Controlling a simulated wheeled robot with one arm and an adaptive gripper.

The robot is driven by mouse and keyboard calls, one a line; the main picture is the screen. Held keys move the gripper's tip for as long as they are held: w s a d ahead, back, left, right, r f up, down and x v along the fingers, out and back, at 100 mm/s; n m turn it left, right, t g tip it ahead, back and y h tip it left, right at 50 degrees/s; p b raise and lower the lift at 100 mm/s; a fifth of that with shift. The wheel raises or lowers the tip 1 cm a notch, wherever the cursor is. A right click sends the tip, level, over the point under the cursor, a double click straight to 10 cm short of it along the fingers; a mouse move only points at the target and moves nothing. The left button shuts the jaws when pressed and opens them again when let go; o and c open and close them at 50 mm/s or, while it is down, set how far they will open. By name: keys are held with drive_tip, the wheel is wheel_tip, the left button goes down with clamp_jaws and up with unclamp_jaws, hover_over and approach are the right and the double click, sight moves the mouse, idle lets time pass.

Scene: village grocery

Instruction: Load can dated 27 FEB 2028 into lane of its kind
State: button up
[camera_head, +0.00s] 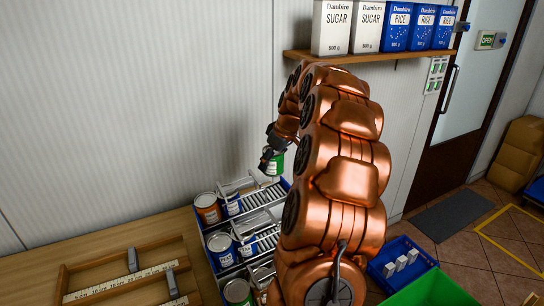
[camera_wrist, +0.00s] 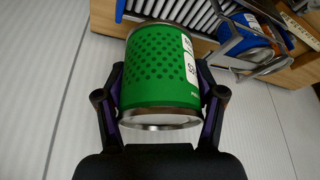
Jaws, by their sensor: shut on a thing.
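My gripper (camera_head: 272,158) is shut on a green can (camera_head: 274,166), held above the far end of a blue-framed roller rack (camera_head: 262,194). In the wrist view my gripper (camera_wrist: 162,92) has a finger on each side of the green can (camera_wrist: 155,68), which has dark dots and a white label at its right edge. No date is legible. In the rack's lanes stand an orange can (camera_head: 207,209), blue cans (camera_head: 221,251) and a green can (camera_head: 238,292) at the near end. My arm hides the rack's right part.
A wooden tray with dividers (camera_head: 125,250) lies on the counter (camera_head: 40,270) at left. A shelf (camera_head: 400,54) with sugar and rice packs is above right. A blue crate (camera_head: 385,275) and green crate (camera_head: 435,287) stand at lower right. The wall is close behind the rack.

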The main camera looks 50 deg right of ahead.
sight(282, 161)
drive_tip(key=shift+f, duration=3.95)
drive_tip(key=o, duration=1.4)
drive_tip(key=shift+o, duration=0.2)
drive_tip(key=shift+d, duration=0.1)
drive_tip(key=shift+s+r, duration=0.1)
drive_tip(key=shift+r, duration=0.25)
drive_tip(key=v, duration=1.1)
drive_tip(key=shift+s+r, duration=0.1)
drive_tip(key=shift+r, duration=0.05)
